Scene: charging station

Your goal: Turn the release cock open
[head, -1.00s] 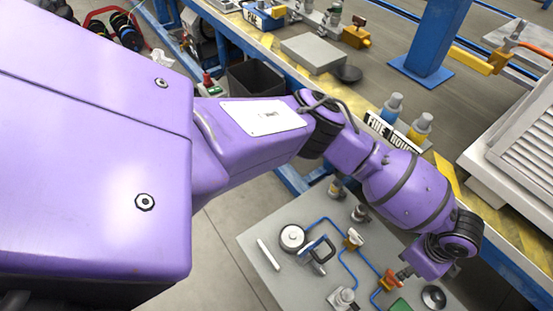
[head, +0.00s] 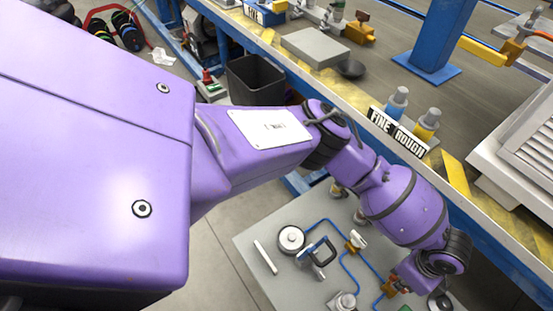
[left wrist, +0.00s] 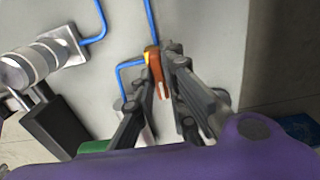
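The release cock is most likely the orange fitting (head: 389,288) on the blue line at the right of the grey panel (head: 262,285) in the head view. In the left wrist view an orange-red handle (left wrist: 155,68) with a pale tip lies between the fingers of my left gripper (left wrist: 158,82). The fingers stand apart on either side of it; I cannot tell whether either one touches it. In the head view my left gripper (head: 400,287) is mostly hidden by the wrist, close to the orange fitting. My right gripper is not in view.
A workbench with blue and yellow bottles (head: 426,123) runs behind my arm. A dark bin (head: 255,78) stands beside it.

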